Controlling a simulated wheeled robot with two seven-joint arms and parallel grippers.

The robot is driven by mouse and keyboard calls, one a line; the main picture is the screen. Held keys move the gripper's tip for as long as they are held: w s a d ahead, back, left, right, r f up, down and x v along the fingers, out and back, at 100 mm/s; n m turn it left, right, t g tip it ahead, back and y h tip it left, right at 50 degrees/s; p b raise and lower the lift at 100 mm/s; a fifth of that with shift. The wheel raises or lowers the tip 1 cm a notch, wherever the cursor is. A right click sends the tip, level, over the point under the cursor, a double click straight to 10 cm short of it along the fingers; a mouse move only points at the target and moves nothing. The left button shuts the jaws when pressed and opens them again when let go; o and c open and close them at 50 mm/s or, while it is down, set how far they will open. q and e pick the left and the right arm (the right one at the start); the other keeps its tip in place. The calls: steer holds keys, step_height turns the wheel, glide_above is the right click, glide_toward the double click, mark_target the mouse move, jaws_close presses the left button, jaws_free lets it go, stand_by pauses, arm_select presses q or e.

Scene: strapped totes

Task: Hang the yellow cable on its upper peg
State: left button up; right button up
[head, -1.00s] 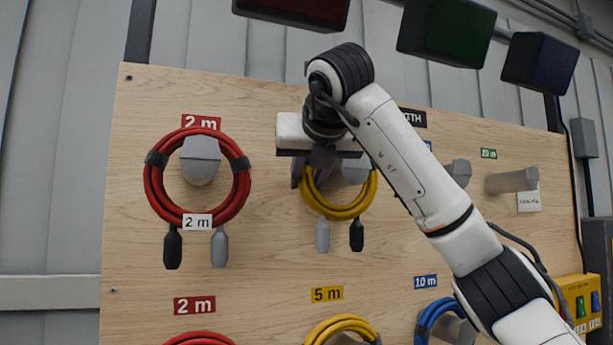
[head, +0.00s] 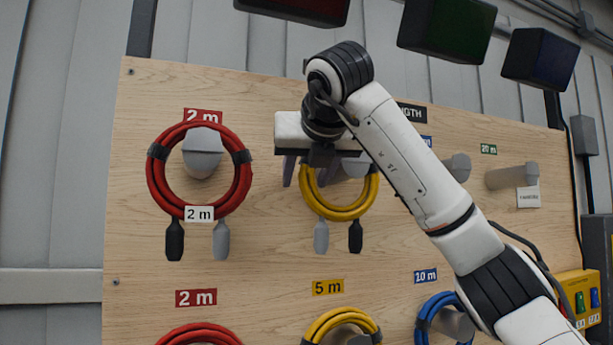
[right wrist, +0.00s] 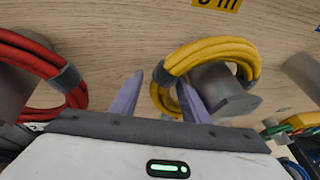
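The yellow cable (head: 345,213) hangs as a coil in the upper row, its grey and black plugs pointing down. In the right wrist view the yellow cable (right wrist: 215,46) passes over the upper grey peg (right wrist: 225,85), which sticks out through the loop. My right gripper (head: 303,180) is at the coil's upper left. Its purple fingers (right wrist: 158,98) are spread apart, one left of the coil and one inside the loop beside the peg, with the cable's side between them. I cannot tell whether either touches the cable. The arm hides the upper label in the head view. My left gripper is not in view.
A red coil (head: 155,190) hangs on the peg to the left. A second yellow coil (head: 325,323) and a blue coil (head: 428,310) hang below. A bare peg (head: 510,177) is at the right. Dark boxes (head: 447,28) overhang the board's top.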

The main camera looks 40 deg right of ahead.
steer(key=shift+s+d, duration=0.1)
steer(key=shift+d, duration=0.2)
steer(key=shift+f, duration=0.15)
steer(key=shift+s+a+r, duration=0.2)
steer(key=shift+s, duration=0.2)
steer(key=b+v, duration=0.2)
steer(key=v, duration=0.7)
steer(key=shift+a+r, duration=0.25)
steer(key=shift+a, duration=0.1)
steer(key=shift+w+f, duration=0.1)
